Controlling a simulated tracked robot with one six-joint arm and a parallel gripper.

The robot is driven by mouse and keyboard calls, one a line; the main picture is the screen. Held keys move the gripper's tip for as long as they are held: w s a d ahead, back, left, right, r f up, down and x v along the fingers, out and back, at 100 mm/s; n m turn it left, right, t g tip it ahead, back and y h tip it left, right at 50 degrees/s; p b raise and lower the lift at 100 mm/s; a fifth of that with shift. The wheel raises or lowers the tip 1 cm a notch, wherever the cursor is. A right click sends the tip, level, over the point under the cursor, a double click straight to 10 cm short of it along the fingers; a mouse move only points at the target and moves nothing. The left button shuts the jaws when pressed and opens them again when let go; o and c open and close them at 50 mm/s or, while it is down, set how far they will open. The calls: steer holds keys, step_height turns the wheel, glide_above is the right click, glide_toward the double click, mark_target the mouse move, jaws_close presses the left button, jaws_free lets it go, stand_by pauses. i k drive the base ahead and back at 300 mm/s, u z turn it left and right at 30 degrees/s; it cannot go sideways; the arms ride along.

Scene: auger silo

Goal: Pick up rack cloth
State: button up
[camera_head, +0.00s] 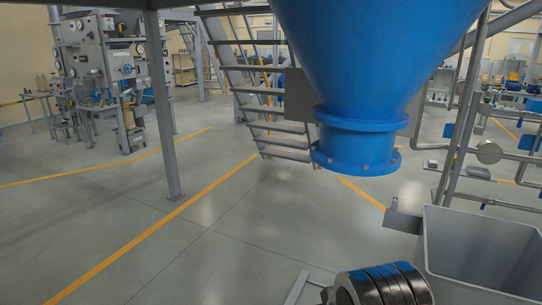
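I cannot make out a cloth in this view. A small shelf unit (184,70) stands far back, left of the stairs, and may be a rack. It is too small to tell what lies on it. My gripper is not in view.
A blue silo cone (365,60) hangs at upper right, with a flanged outlet. Metal stairs (270,125) rise behind it. A grey post (163,120) and machinery (95,75) stand left. An open grey bin (480,250) is lower right. The floor (210,225) between yellow lines is clear.

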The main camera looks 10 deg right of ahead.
mark_target(431, 164)
steer(key=i, duration=4.8)
steer(key=z, duration=1.2)
